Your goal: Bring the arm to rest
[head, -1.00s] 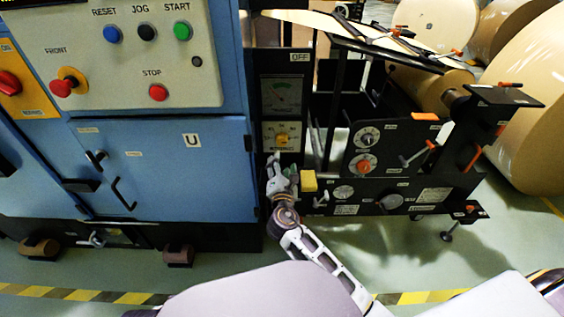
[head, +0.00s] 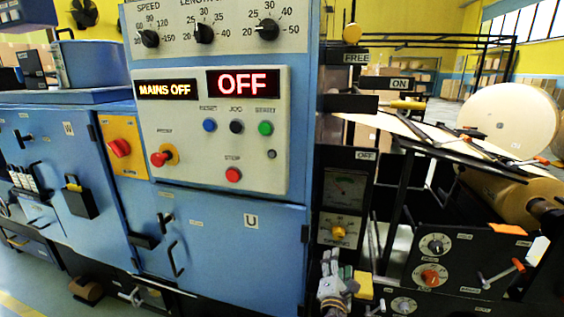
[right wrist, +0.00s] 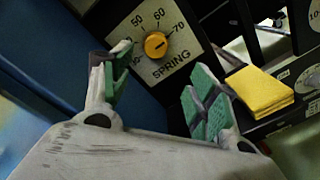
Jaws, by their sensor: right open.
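My right gripper (head: 337,268) is in front of the machine, just below the SPRING dial's yellow knob (head: 339,232). In the right wrist view the gripper (right wrist: 161,85) has its two green-padded fingers spread apart with nothing between them. The yellow knob (right wrist: 155,45) is beyond the fingertips and apart from them, on a plate with numbers up to 70. A yellow block or folded cloth (right wrist: 258,92) sits to the right of the fingers. My left gripper is not in view.
The blue machine cabinet (head: 230,255) fills the left and middle. Its control panel (head: 215,130) reads MAINS OFF and OFF. A black stand with dials (head: 465,255) projects at the right. Large paper rolls (head: 512,120) stand behind it.

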